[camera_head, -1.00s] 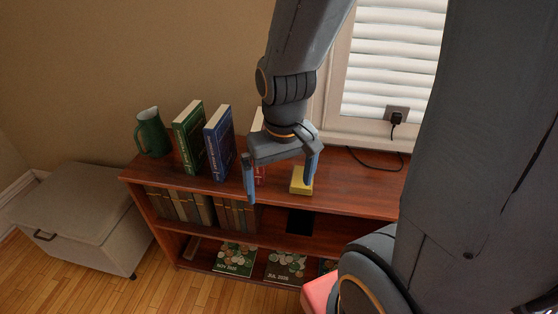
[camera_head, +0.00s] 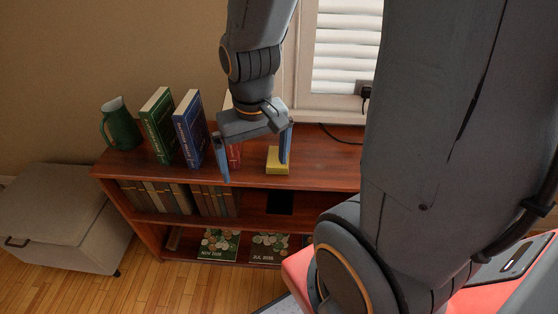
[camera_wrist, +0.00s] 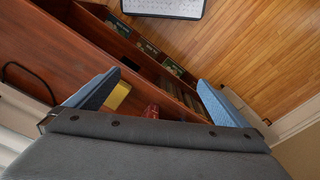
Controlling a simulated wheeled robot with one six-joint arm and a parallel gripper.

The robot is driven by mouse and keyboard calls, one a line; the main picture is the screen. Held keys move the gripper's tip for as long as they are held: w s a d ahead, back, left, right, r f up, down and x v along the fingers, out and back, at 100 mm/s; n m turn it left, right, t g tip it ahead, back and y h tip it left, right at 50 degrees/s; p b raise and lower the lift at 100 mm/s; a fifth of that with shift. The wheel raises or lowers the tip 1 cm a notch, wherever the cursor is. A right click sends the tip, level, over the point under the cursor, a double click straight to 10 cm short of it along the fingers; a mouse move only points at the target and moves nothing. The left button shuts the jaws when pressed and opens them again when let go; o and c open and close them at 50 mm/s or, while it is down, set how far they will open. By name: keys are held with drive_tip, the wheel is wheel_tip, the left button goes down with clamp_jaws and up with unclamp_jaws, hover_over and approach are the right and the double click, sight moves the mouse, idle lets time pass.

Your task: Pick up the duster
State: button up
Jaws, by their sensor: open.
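A yellow block (camera_head: 277,162), probably the duster, lies on the top of the wooden shelf unit, right of the books. My gripper (camera_head: 255,170) is open and points down over the shelf top, with nothing between its fingers. In the head view its right finger overlaps the block's right side, and I cannot tell whether they touch. In the wrist view the block (camera_wrist: 118,95) shows beside the left finger, partly hidden by it, and my open gripper (camera_wrist: 158,79) spans toward the shelf front.
A blue book (camera_head: 190,132), a green book (camera_head: 158,126) and a green jug (camera_head: 121,127) stand left. A black cable (camera_head: 335,137) runs behind at right. A grey storage box (camera_head: 65,215) sits on the floor.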

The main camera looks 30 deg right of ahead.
drive_tip(key=w+d+f+m, duration=0.3)
drive_tip(key=w+d+m, duration=0.1)
drive_tip(key=m, duration=0.4)
drive_tip(key=w+d+f+m+b, duration=0.1)
drive_tip(key=w+d+f+m, duration=0.2)
drive_tip(key=w+d+m, duration=0.2)
drive_tip(key=w+d+f+m, duration=0.3)
drive_tip(key=w+d+m, duration=0.1)
drive_tip(key=m, duration=0.6)
drive_tip(key=shift+w+d+m+g+b, duration=0.15)
drive_tip(key=shift+w+d+g+b, duration=0.05)
drive_tip(key=shift+w, duration=0.25)
drive_tip(key=shift+w+d+m+g+b, duration=0.15)
drive_tip(key=shift+w+d+g+b, duration=0.05)
drive_tip(key=shift+w, duration=0.25)
drive_tip(key=shift+d+f, duration=0.15)
drive_tip(key=shift+s+d+f+p, duration=0.1)
drive_tip(key=shift+f+p, duration=0.4)
drive_tip(key=shift+f, duration=1.4)
drive_tip(key=shift+s+d+f+p, duration=0.1)
drive_tip(key=shift+f+p, duration=0.4)
drive_tip(key=shift+f, duration=1.35)
drive_tip(key=c, duration=1)
drive_tip(key=shift+r, duration=0.1)
wheel_tip(320, 180, up, 10)
drive_tip(key=shift+f+b, duration=0.1)
drive_tip(key=shift+b, duration=0.8)
